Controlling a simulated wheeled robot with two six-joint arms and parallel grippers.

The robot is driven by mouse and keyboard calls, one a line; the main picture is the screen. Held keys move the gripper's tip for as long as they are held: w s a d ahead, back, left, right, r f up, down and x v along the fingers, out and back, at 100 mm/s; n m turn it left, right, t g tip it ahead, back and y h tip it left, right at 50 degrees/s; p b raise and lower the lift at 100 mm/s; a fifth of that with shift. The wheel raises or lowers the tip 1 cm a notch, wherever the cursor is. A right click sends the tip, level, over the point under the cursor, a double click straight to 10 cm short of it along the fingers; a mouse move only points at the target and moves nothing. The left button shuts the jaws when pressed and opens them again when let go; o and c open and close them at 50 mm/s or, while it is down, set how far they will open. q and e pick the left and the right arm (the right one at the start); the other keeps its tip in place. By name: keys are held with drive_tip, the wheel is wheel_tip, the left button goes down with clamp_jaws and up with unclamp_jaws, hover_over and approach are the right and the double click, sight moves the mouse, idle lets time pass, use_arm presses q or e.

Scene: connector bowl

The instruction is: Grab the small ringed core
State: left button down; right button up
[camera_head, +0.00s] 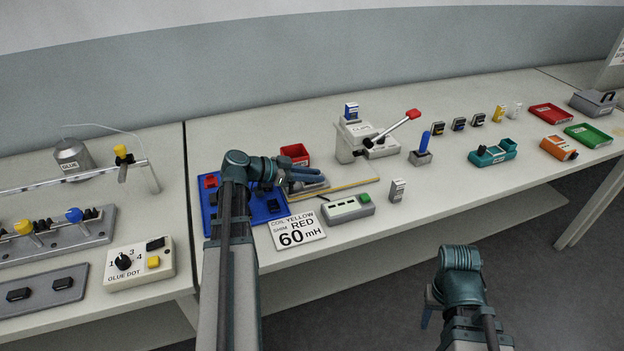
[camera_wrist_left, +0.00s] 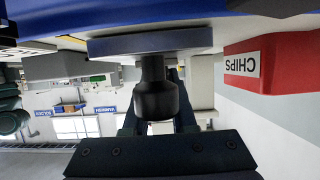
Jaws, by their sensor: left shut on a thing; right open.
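My left gripper (camera_head: 306,180) reaches right over the edge of the blue tray (camera_head: 209,218) in the head view. It is shut on a dark stepped cylindrical piece (camera_wrist_left: 156,98), which shows between its fingers (camera_wrist_left: 158,122) in the left wrist view. I cannot tell for sure whether this is the small ringed core, and in the head view the gripper hides it. A flat grey-blue plate (camera_wrist_left: 105,46) shows against the piece's narrow end; whether they touch is unclear. The blue tray holds several dark parts and a red part (camera_head: 211,181). My right gripper (camera_head: 428,306) is open and empty in front of the table.
A red CHIPS bin (camera_head: 295,151) stands behind the left gripper. A grey press with a red-tipped lever (camera_head: 412,114) stands to its right. A sign reading "60 mH" (camera_head: 297,231) and a green-button box (camera_head: 347,208) lie in front. The right front tabletop is mostly clear.

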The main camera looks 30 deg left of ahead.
use_arm(q)
wheel_tip(320, 180, up, 10)
drive_tip(key=p, duration=1)
